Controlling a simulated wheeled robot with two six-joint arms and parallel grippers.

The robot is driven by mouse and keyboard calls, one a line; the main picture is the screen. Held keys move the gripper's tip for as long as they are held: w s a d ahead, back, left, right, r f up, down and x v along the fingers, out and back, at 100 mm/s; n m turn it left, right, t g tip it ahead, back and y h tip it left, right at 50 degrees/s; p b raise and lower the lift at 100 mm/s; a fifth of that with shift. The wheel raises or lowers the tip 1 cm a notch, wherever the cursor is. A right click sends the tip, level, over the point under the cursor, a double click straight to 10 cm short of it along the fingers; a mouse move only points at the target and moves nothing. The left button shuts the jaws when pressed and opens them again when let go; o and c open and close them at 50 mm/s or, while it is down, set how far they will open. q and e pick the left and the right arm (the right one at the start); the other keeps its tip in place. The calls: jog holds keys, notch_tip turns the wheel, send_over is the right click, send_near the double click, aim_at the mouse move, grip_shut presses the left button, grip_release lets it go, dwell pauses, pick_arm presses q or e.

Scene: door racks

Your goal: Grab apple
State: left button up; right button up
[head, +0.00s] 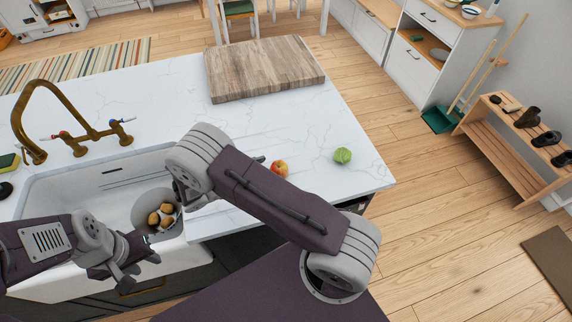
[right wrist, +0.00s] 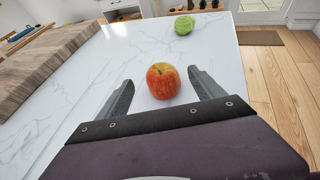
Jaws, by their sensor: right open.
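A red and yellow apple (head: 280,168) lies on the white marble countertop, just right of my right forearm. In the right wrist view the apple (right wrist: 163,80) sits between the two spread fingers of my right gripper (right wrist: 160,88), with clear gaps on both sides. The right gripper is open and holds nothing. In the head view it is mostly hidden behind its own arm, with a dark fingertip showing near the apple. My left gripper (head: 143,262) hangs at the front of the sink, its fingers apart and empty.
A green cabbage-like vegetable (head: 342,156) lies right of the apple. A wooden cutting board (head: 262,68) lies at the back. The white sink (head: 60,192) holds a colander (head: 143,208) with several brown items. A brass faucet (head: 77,146) stands behind it. Countertop behind the apple is clear.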

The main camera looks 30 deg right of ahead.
aim_at(275, 168)
jog(key=x, duration=0.2)
jog(key=shift+d+f+p, duration=0.1)
jog(key=shift+d+p, duration=0.3)
jog(key=shift+d+f, duration=0.15)
jog(key=shift+d, duration=0.15)
jog(key=p+x, duration=0.2)
jog(key=x, duration=0.1)
jog(key=shift+d+f, duration=0.3)
jog(key=shift+w+d+f, duration=0.1)
jog(key=shift+d+f, duration=0.1)
jog(key=shift+d, duration=0.05)
jog(key=shift+d+f, duration=0.15)
jog(key=c, duration=1.5)
